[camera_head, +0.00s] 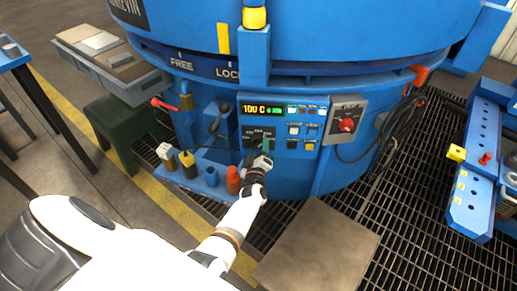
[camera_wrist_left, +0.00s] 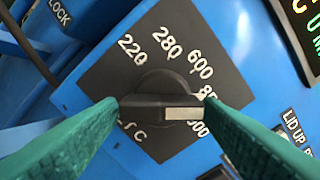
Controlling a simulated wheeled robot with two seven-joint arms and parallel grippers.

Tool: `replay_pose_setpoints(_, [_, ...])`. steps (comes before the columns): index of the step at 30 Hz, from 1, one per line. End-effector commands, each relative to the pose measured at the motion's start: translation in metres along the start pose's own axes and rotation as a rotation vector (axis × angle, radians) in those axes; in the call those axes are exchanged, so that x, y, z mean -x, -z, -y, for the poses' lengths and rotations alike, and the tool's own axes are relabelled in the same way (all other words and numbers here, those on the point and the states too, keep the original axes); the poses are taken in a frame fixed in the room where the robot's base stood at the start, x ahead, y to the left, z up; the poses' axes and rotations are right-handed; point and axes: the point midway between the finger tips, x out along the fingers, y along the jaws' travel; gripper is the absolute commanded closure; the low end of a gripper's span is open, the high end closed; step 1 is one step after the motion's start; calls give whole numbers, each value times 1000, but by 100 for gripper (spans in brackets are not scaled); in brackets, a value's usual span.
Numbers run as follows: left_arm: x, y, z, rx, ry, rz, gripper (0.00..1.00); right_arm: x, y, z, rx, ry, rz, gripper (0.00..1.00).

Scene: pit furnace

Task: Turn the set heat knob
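The set heat knob (camera_wrist_left: 150,82) is a black round knob with a raised bar, on a dark dial plate (camera_wrist_left: 110,72) marked 220, 280, 600 and partly hidden higher numbers. Its bar lies nearly level in the left wrist view, and its pale mark points right. My left gripper (camera_wrist_left: 161,103) has its green fingers at the two ends of the bar, apart from each other; whether they touch it is unclear. In the head view my left gripper (camera_head: 263,152) is at the blue control panel (camera_head: 283,109), partly covering the dial. My right gripper is out of view.
A lit display (camera_head: 262,108) and several buttons are above and right of the dial. A grey box with a red knob (camera_head: 346,125) is to the right. A ledge with a red-orange bottle (camera_head: 233,180) is left of my gripper. Grating floor lies in front.

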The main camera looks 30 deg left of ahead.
Motion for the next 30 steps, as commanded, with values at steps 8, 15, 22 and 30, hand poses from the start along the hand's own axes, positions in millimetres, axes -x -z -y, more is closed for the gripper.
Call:
replay_pose_setpoints(8, [-1, -1, 1, 0, 2, 2, 31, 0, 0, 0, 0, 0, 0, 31])
replay_pose_setpoints(15, [15, -1, 2, 1, 1, 0, 31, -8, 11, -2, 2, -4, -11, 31])
replay_pose_setpoints(22, [63, -1, 2, 1, -1, 0, 31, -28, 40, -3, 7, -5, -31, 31])
replay_pose_setpoints(30, [109, -1, 1, 0, 0, 1, 31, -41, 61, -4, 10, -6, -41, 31])
